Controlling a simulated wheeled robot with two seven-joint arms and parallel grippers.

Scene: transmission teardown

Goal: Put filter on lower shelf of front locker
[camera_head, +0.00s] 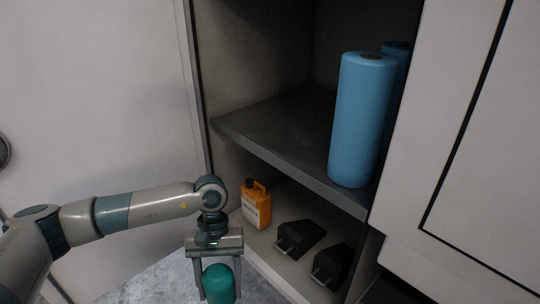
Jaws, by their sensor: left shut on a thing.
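My left gripper (217,271) points down in front of the open locker, at the lower left of its opening. It is shut on the filter (218,284), a teal-green rounded cylinder whose lower end is cut off by the bottom of the picture. The lower shelf (262,242) of the locker lies behind and to the right of the gripper. The filter is outside the locker, over the grey floor. My right gripper is not in view.
An orange jug (257,208) and two black objects with metal ends (301,237) (333,264) stand on the lower shelf. Blue rolls (361,120) stand on the upper shelf (285,150). A locker door (105,120) is at the left.

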